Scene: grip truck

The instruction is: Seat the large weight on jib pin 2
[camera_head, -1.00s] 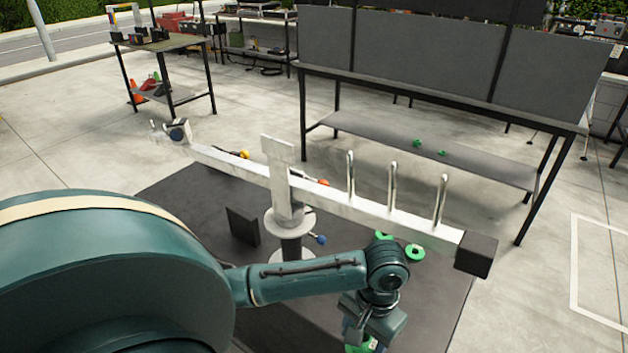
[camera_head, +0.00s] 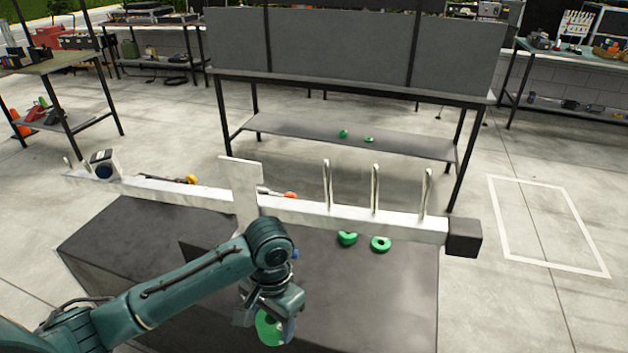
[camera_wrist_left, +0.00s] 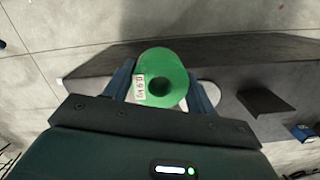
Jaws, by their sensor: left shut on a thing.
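The large weight, a green cylinder with a centre hole and a white label, is held in my left gripper (camera_head: 268,318). The left wrist view shows the weight (camera_wrist_left: 163,78) between the two blue fingers of the gripper (camera_wrist_left: 160,88), which is shut on it. The pale jib beam (camera_head: 300,212) lies beyond the gripper and carries three upright pins. The middle pin (camera_head: 375,190) stands between the left pin (camera_head: 327,185) and the right pin (camera_head: 427,192). All three look bare. The held weight is in front of the beam, left of the pins. My right gripper is not in view.
Two smaller green weights (camera_head: 347,239) (camera_head: 381,244) are near the beam, below the pins. A dark block (camera_head: 463,238) caps the beam's right end. An upright plate (camera_head: 242,190) rises from the beam. A bench with a low shelf (camera_head: 300,130) stands behind; the floor at right is clear.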

